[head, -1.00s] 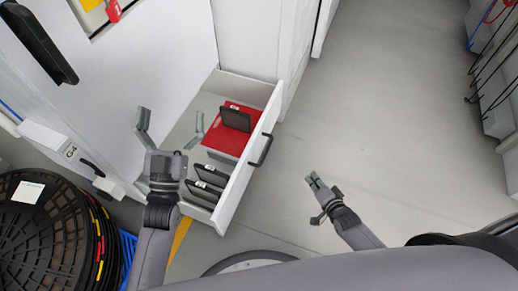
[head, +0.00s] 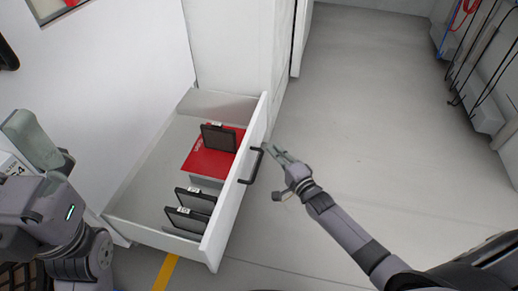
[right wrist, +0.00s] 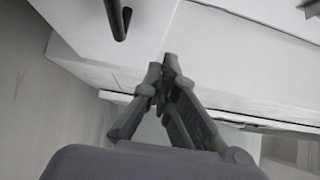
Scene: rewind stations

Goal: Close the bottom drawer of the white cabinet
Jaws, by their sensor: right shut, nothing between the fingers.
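The bottom drawer (head: 235,190) of the white cabinet (head: 235,45) stands pulled well out, with its white front facing right. Its dark bar handle (head: 252,165) sits on that front and also shows in the right wrist view (right wrist: 117,18). My right gripper (head: 268,149) is shut and empty, just right of the handle in the head view; I cannot tell whether it touches the handle or front. In the right wrist view its fingertips (right wrist: 163,72) meet before white surfaces.
Inside the drawer lie a red box (head: 207,160) and several dark upright items, one of them a dark panel (head: 218,137). Open grey floor (head: 380,110) lies right of the drawer. Grey units with cables (head: 480,90) stand along the far right.

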